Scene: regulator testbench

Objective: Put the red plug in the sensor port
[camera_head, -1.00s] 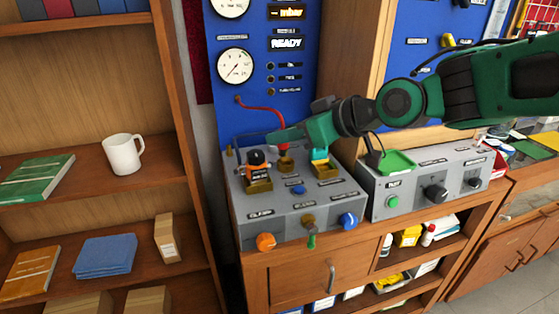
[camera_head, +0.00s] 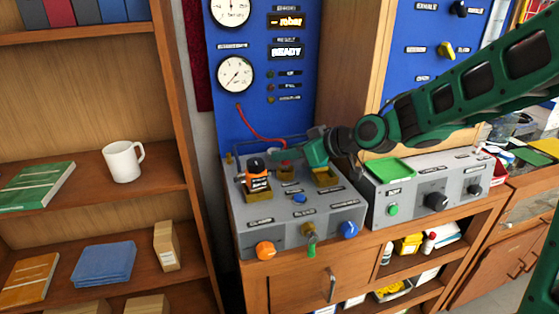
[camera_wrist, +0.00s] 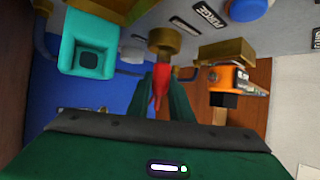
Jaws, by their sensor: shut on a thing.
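The red plug (camera_wrist: 159,80) is between the two green fingers of my gripper (camera_wrist: 160,98) in the wrist view, and the fingers are shut on it. Its far end meets a brass socket (camera_wrist: 165,40) on the grey bench box; I cannot tell how deep it sits. In the head view my gripper (camera_head: 283,156) is low over the back of the box, above the brass socket (camera_head: 286,175). It hides most of the plug there. A red hose (camera_head: 260,130) runs from the blue panel down toward my gripper. I cannot read a sensor label.
An orange and black regulator (camera_head: 257,177) stands left of my gripper, and it shows in the wrist view (camera_wrist: 230,82). A teal block (camera_wrist: 87,45) is on the other side. The box (camera_head: 275,215) carries knobs in front. A green tray (camera_head: 390,168) lies on the right-hand unit.

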